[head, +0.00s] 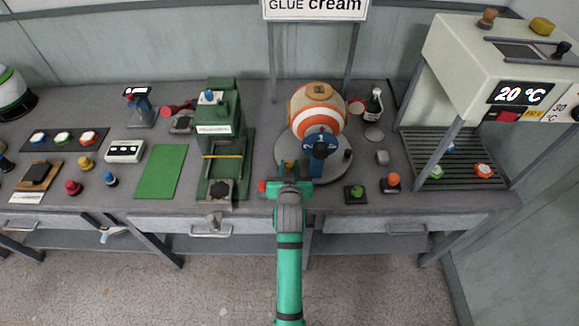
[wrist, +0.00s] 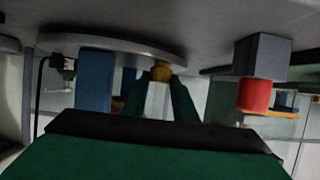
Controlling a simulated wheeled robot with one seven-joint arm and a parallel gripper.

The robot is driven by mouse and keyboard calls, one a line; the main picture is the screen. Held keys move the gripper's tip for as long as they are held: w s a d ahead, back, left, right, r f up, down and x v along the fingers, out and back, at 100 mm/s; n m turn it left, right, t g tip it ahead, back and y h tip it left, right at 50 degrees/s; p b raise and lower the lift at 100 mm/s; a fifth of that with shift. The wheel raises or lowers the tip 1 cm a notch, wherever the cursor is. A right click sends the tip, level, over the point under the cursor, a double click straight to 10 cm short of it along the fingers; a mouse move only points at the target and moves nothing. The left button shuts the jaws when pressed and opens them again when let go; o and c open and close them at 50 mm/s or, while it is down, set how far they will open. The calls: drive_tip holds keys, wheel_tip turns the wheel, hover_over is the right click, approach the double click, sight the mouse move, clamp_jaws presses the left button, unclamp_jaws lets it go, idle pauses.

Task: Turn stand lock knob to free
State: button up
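The stand is a grey round base (head: 341,166) carrying an orange-and-white ball (head: 318,101), with a blue numbered part (head: 313,139) and a dark round knob on its front. My gripper (head: 289,176) is at the base's front left edge, at the end of the green arm. In the wrist view the grey disc (wrist: 110,45) crosses the top. A small yellow round knob (wrist: 161,72) with a white part (wrist: 157,98) below it sits between my green fingers (wrist: 161,93). Contact is unclear, and I cannot tell if it is the lock knob.
A red button on a grey block (wrist: 256,96) is close to the gripper; its red end (head: 262,186) shows left of it. A green press (head: 219,130) stands left. A green button box (head: 356,193) and an orange one (head: 392,181) are right. A bottle (head: 374,103) stands behind.

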drive_tip(key=shift+d+n+y, duration=0.2)
drive_tip(key=shift+n+y, duration=0.6)
drive_tip(key=shift+y, duration=0.1)
drive_tip(key=shift+d+n+g+y, duration=0.15)
drive_tip(key=shift+n+g+y, duration=0.45)
drive_tip(key=shift+n+y, duration=0.9)
drive_tip(key=o, duration=1.1)
